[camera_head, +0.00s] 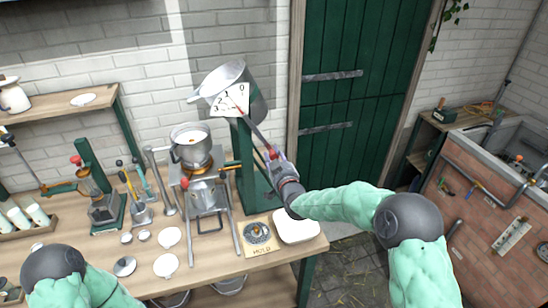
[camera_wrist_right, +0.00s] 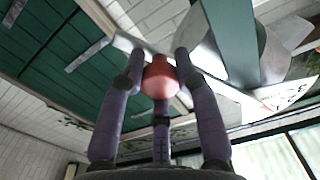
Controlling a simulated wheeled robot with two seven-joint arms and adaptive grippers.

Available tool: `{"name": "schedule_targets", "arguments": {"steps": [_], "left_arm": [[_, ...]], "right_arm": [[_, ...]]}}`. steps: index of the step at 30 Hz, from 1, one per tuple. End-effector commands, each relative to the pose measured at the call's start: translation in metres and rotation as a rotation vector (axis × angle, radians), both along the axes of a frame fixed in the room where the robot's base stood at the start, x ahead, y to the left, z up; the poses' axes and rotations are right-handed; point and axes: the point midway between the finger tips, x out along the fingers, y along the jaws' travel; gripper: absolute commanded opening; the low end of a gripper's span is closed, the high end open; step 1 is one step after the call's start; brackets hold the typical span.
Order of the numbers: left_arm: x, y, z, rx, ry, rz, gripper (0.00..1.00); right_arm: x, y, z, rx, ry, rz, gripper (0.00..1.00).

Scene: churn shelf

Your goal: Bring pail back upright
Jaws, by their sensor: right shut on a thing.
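The metal pail (camera_head: 257,105) is mounted high on a green stand (camera_head: 246,165) against the wall. It is tilted, with its open rim toward the upper left. A white dial (camera_head: 229,100) with numbers 0 to 3 sits in front of it. A lever (camera_head: 255,130) slopes down to the right from the dial. My right gripper (camera_head: 273,154) is shut on the red knob at the lever's lower end. The right wrist view shows the red knob (camera_wrist_right: 160,76) between my fingers, with part of the pail (camera_wrist_right: 285,45) beyond. My left gripper is not in view.
A pot (camera_head: 190,146) stands on a burner left of the pail, below its rim. White dishes (camera_head: 168,237), a round mould (camera_head: 257,233) and a white tray (camera_head: 297,226) lie on the wooden bench (camera_head: 205,262). A green door (camera_head: 345,100) is behind my right arm.

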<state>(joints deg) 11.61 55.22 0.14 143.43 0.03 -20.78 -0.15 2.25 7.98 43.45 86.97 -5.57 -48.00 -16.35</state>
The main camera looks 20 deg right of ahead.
Motion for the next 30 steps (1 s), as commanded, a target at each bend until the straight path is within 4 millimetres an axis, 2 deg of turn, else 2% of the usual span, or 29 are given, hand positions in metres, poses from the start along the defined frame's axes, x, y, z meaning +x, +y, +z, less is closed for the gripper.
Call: {"name": "schedule_targets", "arguments": {"steps": [8,21,30], "left_arm": [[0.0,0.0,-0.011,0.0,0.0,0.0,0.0],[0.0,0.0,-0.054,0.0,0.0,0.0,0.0],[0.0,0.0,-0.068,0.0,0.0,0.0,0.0]], "right_arm": [[-0.001,0.009,-0.009,0.051,0.007,0.001,0.0],[-0.003,0.054,-0.027,0.333,0.019,0.004,0.0],[-0.004,0.079,-0.029,0.479,0.028,0.002,0.0]]}}
